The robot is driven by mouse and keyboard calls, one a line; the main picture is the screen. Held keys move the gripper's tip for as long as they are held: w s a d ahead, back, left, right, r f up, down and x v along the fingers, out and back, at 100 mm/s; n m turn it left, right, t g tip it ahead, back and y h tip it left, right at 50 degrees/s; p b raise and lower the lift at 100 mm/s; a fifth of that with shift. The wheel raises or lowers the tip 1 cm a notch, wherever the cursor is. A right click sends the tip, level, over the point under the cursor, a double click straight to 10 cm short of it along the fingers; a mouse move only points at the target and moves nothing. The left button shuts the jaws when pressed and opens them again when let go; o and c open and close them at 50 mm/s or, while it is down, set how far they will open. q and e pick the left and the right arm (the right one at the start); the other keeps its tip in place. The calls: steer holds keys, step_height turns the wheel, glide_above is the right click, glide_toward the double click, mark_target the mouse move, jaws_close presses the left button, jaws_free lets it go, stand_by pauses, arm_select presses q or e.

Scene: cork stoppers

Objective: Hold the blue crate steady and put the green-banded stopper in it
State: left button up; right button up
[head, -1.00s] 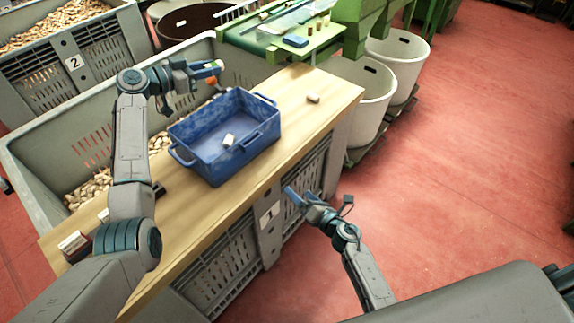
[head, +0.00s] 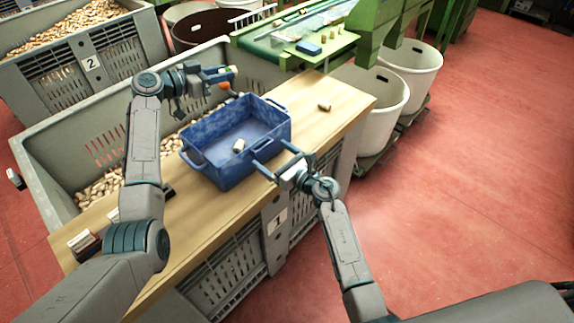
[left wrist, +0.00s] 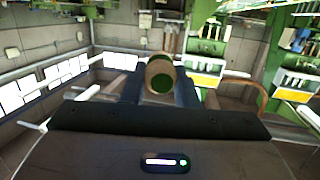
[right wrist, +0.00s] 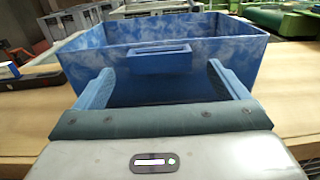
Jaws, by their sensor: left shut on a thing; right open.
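The blue crate (head: 222,176) stands on the wooden board and also fills the upper right wrist view (right wrist: 215,45). A pale stopper (head: 239,146) lies inside it. My left gripper (head: 229,73) is shut on the green-banded stopper (head: 232,70), held above and beyond the crate's far side. My right gripper (head: 268,155) is open at the crate's near side. In the right wrist view its fingers (right wrist: 160,82) stand on either side of the crate's handle (right wrist: 160,58), apart from it.
A cork stopper (head: 324,106) lies on the board (head: 345,95) right of the crate. A grey bin of corks (head: 50,165) lies behind. White tubs (head: 375,105) stand to the right.

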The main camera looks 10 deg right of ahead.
mark_target(265, 150)
steer(key=shift+x, duration=1.6)
